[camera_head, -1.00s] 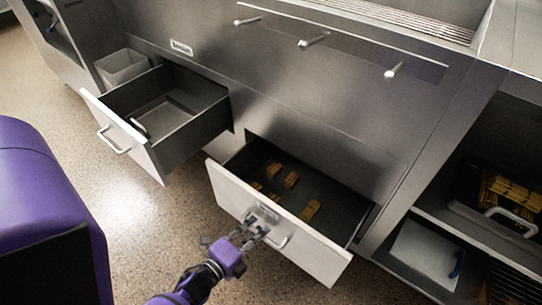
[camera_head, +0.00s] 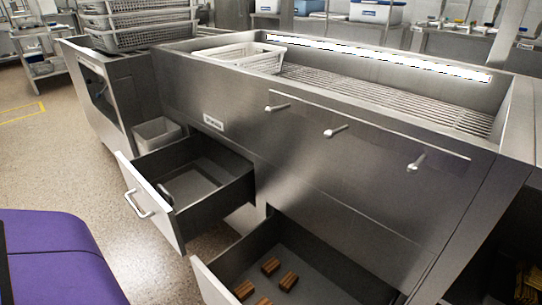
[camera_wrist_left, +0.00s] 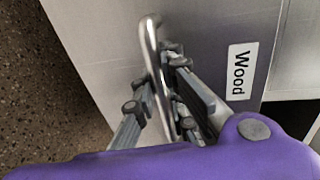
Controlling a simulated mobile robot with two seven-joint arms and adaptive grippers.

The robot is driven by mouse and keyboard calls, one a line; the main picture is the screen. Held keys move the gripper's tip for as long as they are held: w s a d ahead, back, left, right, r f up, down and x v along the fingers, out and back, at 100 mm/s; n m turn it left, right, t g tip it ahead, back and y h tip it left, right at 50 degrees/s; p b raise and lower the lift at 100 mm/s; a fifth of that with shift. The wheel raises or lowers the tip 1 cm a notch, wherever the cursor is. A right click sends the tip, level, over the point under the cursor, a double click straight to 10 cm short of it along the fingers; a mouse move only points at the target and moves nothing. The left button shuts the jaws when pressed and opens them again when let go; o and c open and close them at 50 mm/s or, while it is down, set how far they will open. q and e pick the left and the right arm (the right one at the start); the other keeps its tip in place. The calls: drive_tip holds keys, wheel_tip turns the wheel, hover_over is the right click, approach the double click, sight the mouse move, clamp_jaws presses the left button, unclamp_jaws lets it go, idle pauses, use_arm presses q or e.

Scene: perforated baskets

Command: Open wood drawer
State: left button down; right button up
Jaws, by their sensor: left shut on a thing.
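The wood drawer (camera_head: 250,245) is pulled out of the steel counter at the bottom of the head view. Several small brown blocks (camera_head: 289,281) lie inside it; its lower part is cut off by the picture edge. In the left wrist view its pale front (camera_wrist_left: 100,40) bears a white "Wood" label (camera_wrist_left: 241,72) and a metal bar handle (camera_wrist_left: 150,40). My left gripper (camera_wrist_left: 158,75) is shut on this handle, with fingers on both sides of the bar. It is out of the head view. My right gripper is in neither view.
A second drawer (camera_head: 146,200) stands open to the left. A pale bin (camera_head: 157,134) sits behind it. Baskets (camera_head: 140,25) are stacked at the back left, and a white basket (camera_head: 240,57) is on the counter top. Speckled floor (camera_head: 70,150) is clear at left.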

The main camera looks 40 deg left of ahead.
use_arm(q)
drive_tip(key=c, duration=1.8)
unclamp_jaws()
drive_tip(key=shift+o, duration=0.2)
drive_tip(key=v, duration=1.2)
drive_tip(key=shift+d, duration=0.1)
